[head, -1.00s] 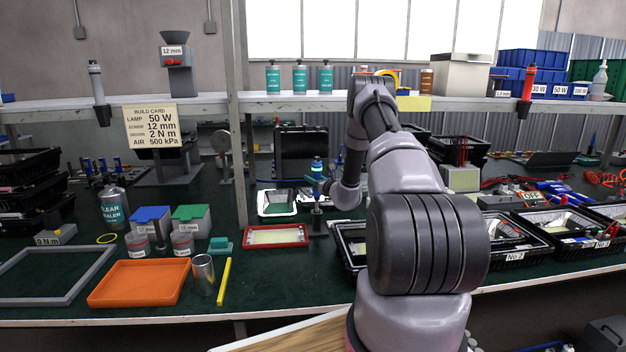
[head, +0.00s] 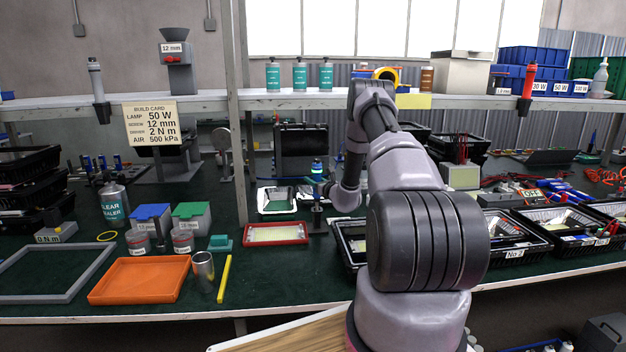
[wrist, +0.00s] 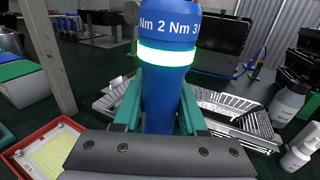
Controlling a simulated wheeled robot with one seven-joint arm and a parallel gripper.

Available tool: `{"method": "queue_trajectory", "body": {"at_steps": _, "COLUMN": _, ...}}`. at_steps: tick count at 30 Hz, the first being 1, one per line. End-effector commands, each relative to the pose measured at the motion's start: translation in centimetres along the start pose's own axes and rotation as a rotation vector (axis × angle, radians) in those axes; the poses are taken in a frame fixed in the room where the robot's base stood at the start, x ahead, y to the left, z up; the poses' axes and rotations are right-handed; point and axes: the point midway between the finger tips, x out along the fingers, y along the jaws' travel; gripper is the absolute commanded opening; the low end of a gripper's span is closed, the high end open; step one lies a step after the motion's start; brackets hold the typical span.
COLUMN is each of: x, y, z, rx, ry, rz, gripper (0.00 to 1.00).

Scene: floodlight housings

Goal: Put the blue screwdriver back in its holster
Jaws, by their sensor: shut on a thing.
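The blue screwdriver (head: 318,165) is upright in my gripper (head: 316,181), above the green bench near the middle of the head view. In the wrist view the blue screwdriver (wrist: 165,95) stands between the teal fingers (wrist: 158,108), which are shut on it. It has a lit green-white ring and Nm markings around its top. Its lower end is hidden by my gripper. On the shelf edge, one dark holster (head: 102,112) holds a grey tool and another (head: 522,108) holds a red tool. I cannot make out an empty holster; my arm covers part of the shelf edge.
A shelf post (head: 237,120) stands left of my gripper. A red-framed tray (head: 246,240) and a shiny reflector (head: 277,207) lie near it. Black housings (head: 520,258) crowd the right. An orange tray (head: 140,283) is front left. Bottles (head: 300,77) stand on the shelf.

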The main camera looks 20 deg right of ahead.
Motion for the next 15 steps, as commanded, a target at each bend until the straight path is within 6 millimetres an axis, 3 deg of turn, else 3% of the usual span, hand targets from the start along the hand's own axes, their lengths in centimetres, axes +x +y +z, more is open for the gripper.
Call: {"method": "queue_trajectory", "body": {"at_steps": 15, "x": 0.0, "y": 0.0, "z": -1.2, "rx": 0.0, "ry": -0.002, "rz": 0.0, "gripper": 0.0}}
